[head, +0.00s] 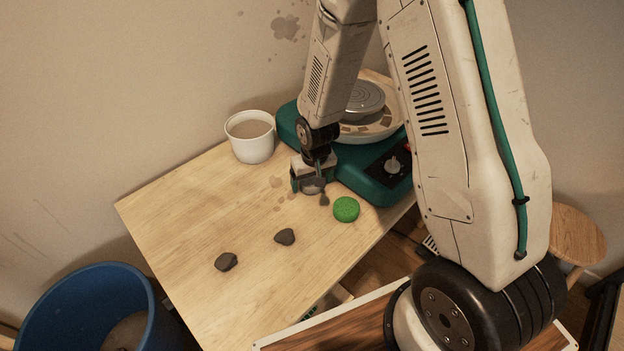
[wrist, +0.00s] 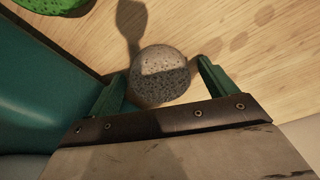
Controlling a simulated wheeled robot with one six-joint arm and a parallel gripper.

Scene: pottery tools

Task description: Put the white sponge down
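The white sponge (wrist: 158,66) looks round, pale grey and speckled in the wrist view, with its lower half in shadow. It lies between the two green fingers of my gripper (wrist: 160,72), with a visible gap on each side. The fingers are open and do not appear to press on it. In the head view my gripper (head: 309,182) is low over the wooden table (head: 200,215), beside the teal pottery wheel (head: 365,175). The sponge (head: 313,186) shows there partly hidden by the gripper. It appears to be on the table top, though its contact is hidden.
A green round sponge (head: 346,209) lies just right of my gripper. A white cup (head: 250,146) stands at the back left. Two dark lumps (head: 226,262) (head: 285,237) lie nearer the front. A blue bin (head: 85,310) stands at lower left. The table's left part is clear.

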